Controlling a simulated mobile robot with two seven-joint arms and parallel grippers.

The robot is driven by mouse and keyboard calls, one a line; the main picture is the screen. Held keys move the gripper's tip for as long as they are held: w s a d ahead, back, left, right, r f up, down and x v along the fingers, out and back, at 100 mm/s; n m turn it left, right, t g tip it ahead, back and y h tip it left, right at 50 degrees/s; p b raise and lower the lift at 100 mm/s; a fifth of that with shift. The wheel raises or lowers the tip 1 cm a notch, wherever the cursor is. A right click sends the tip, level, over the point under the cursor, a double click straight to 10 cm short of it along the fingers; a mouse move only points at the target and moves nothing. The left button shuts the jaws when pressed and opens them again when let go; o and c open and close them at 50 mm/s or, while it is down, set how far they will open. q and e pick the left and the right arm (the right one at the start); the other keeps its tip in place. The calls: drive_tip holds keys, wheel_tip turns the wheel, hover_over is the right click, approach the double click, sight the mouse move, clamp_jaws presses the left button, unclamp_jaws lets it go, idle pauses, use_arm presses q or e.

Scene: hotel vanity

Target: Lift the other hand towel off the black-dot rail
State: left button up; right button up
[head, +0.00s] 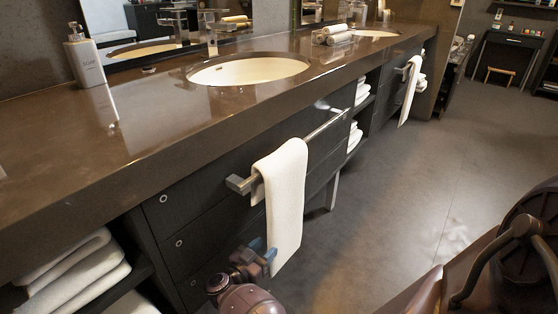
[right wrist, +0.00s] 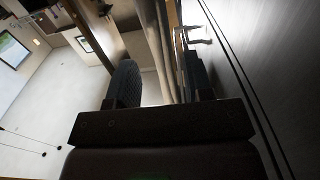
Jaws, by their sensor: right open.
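A white hand towel (head: 287,195) hangs over the near metal rail (head: 325,127) on the dark drawer front. A second white towel (head: 409,90) hangs on the far rail (head: 401,71) by the second basin. I cannot make out a black dot on either rail. My right gripper (head: 262,257) is low, by the lower left edge of the near towel; whether it touches it I cannot tell. In the right wrist view its two fingers (right wrist: 162,85) stand apart, and nothing is clearly held between them. My left gripper is not in view.
The brown countertop (head: 150,135) overhangs the drawers and holds a soap bottle (head: 84,57), a sink (head: 250,69) and a tray of rolled towels (head: 332,38). Folded towels (head: 72,275) fill an open shelf at lower left. The floor (head: 400,190) to the right is clear.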

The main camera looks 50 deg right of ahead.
sight(268, 246)
drive_tip(key=d, duration=0.1)
drive_tip(key=d+b, duration=0.1)
drive_tip(key=d, duration=0.2)
drive_tip(key=shift+w+d+f, duration=0.15)
drive_tip(key=shift+w+f, duration=0.1)
drive_tip(key=shift+f, duration=0.1)
drive_tip(key=shift+w+d+r, duration=0.1)
drive_tip(key=shift+d+r, duration=0.05)
drive_tip(key=shift+d, duration=0.2)
clamp_jaws()
